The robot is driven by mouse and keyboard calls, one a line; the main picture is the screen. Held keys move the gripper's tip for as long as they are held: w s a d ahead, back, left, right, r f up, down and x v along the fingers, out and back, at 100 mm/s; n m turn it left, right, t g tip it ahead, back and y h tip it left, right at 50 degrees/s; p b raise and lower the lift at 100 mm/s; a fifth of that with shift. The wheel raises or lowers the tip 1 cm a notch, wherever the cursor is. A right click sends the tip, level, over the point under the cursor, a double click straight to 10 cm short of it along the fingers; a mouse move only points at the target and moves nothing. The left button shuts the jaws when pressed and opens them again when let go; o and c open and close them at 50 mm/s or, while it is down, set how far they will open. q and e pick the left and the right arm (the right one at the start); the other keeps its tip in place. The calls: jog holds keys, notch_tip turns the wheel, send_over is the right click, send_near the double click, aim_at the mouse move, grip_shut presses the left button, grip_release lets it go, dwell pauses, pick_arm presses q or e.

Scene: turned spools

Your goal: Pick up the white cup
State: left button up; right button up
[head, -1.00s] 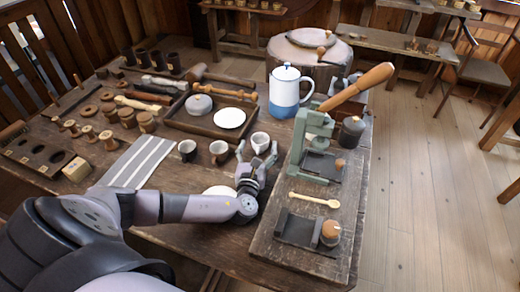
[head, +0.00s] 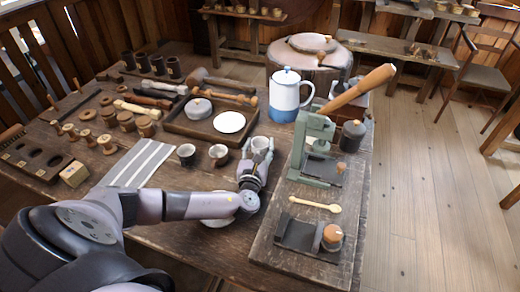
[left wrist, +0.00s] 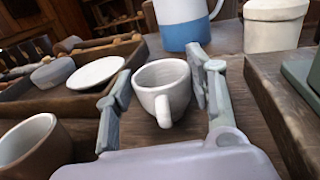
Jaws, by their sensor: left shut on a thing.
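The white cup (head: 261,143) stands upright on the wooden table, left of the raised board. In the left wrist view the white cup (left wrist: 163,85) shows its open rim, with its handle toward me. I cannot tell whether the cup's base is clear of the table. My right gripper is not in view.
A wooden tray (head: 187,127) with a white plate (head: 229,122) lies behind. A blue-and-white pot (head: 285,97) stands beyond. The board (head: 262,247) with a green press (head: 312,150) is close on the right.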

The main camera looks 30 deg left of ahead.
pick_arm(q)
jog(key=c, duration=0.4)
